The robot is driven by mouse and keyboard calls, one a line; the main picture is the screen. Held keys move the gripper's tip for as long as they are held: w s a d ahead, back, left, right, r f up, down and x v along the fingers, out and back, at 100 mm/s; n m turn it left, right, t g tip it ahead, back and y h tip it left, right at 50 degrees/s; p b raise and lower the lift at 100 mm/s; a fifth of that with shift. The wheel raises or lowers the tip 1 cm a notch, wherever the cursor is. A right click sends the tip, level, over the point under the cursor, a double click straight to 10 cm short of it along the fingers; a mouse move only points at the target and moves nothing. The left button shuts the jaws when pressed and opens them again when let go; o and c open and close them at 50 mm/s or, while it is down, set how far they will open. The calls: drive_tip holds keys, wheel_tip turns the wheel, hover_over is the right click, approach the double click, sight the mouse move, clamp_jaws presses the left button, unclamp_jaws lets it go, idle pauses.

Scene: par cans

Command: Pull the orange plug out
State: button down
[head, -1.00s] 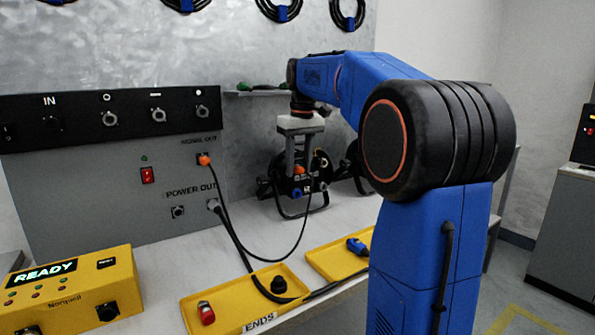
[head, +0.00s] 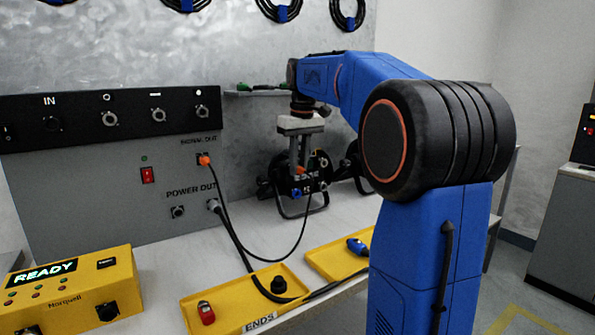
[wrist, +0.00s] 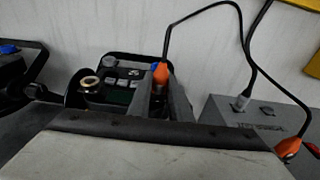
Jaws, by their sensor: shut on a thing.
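An orange plug (head: 300,171) on a thin black cable sits at the back of a black par can (head: 291,204) on the bench. In the wrist view the orange plug (wrist: 160,73) stands between the fingers, its cable rising from it. My gripper (head: 298,168) points down over the par can's back and is shut on this plug. The fingers (wrist: 163,100) hide the plug's lower part, so I cannot see how it sits in its socket. The cable's other end has a second orange plug (head: 204,160) at SIGNAL OUT on the grey panel (head: 110,190).
Another par can (head: 350,165) stands close behind on the right. A grey plug (head: 213,205) with a thick cable is at POWER OUT. Yellow trays (head: 232,282) and a yellow READY box (head: 120,275) occupy the bench front. The middle of the bench is mostly clear.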

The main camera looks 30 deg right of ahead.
drive_tip(key=shift+s+d+r, duration=0.1)
drive_tip(key=shift+s+r, duration=0.05)
drive_tip(key=shift+s, duration=1.05)
drive_tip(key=shift+s+r, duration=0.1)
drive_tip(key=shift+s, duration=1.05)
idle(0.5)
drive_tip(key=shift+s+a+f+g, duration=0.8)
drive_tip(key=shift+s+a, duration=3.95)
drive_tip(key=shift+a, duration=2)
drive_tip(key=shift+s+a+f+g, duration=0.6)
drive_tip(key=shift+s+a+f, duration=0.3)
drive_tip(key=shift+s+a, duration=4.85)
drive_tip(key=shift+w+a+f, duration=0.3)
drive_tip(key=shift+w+f, duration=0.05)
drive_tip(key=shift+f, duration=1.5)
drive_tip(key=shift+w+a+f, duration=0.3)
drive_tip(key=shift+w+f, duration=0.05)
drive_tip(key=shift+f, duration=1.5)
drive_tip(key=shift+w+a+f, duration=0.3)
drive_tip(key=shift+w+f, duration=0.05)
drive_tip(key=shift+f, duration=1.5)
